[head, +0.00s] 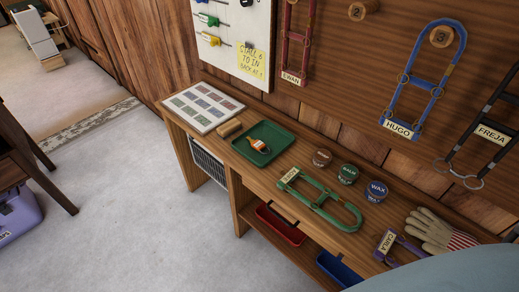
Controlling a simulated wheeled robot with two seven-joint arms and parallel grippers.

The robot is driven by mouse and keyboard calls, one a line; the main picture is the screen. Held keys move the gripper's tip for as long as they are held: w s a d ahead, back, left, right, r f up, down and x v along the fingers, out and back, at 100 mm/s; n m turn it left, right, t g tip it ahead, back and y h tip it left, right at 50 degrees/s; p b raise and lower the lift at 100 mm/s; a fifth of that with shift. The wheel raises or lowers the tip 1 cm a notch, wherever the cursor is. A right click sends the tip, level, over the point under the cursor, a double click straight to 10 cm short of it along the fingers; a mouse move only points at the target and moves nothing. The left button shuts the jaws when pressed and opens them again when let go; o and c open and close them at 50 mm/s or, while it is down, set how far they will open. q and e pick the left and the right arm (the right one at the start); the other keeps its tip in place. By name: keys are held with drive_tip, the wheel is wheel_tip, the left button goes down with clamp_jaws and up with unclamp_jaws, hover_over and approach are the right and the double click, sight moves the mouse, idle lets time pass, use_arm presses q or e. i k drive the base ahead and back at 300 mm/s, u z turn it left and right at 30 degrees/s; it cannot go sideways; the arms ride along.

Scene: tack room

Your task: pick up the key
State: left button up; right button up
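A small orange item with a dark end (261,146) lies in the green tray (272,131) on the wooden bench. It may be the key on an orange fob, but it is too small to tell. Several small items with coloured ends hang on the white board (232,42) on the wall, among them a green one (209,19) and a yellow one (209,39). Neither of my grippers shows in the head view.
On the bench (322,221) are a picture sheet (203,106), a wooden block (230,128), several round tins (347,174), a green halter (318,199), a purple halter (398,249) and gloves (440,232). More halters hang on the wall. Open floor (120,200) lies left.

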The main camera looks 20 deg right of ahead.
sight(258, 145)
drive_tip(key=k, duration=1.05)
drive_tip(key=u, duration=0.85)
drive_tip(key=i, duration=1.6)
drive_tip(key=z, duration=0.6)
drive_tip(key=i, duration=1.05)
drive_tip(key=z, duration=1.2)
drive_tip(key=i, duration=0.2)
drive_tip(key=z, duration=0.25)
